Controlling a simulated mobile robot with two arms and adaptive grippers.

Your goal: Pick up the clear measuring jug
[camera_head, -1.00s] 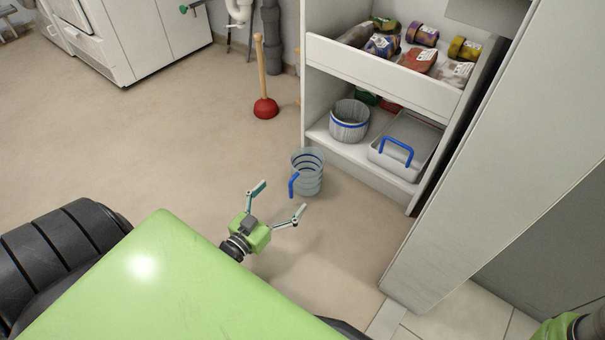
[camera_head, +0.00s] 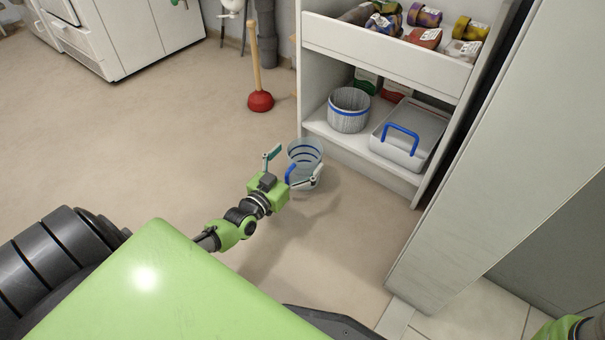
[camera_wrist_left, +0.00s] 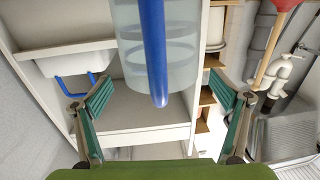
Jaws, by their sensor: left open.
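The clear measuring jug (camera_head: 306,153) stands upright on the floor in front of the shelf unit. Its blue handle (camera_head: 291,174) faces my left gripper. My left gripper (camera_head: 296,168) is open, with its fingers spread at the handle side of the jug; one finger overlaps the jug's lower part in the head view. In the left wrist view the jug (camera_wrist_left: 185,60) and its blue handle lie ahead between the spread fingers (camera_wrist_left: 160,112), with nothing gripped. Only a green part of my right arm shows at the lower right; its gripper is out of the picture.
A red plunger (camera_head: 260,101) stands to the left. A tall white panel (camera_head: 470,190) stands to the right. Floor to the left is clear.

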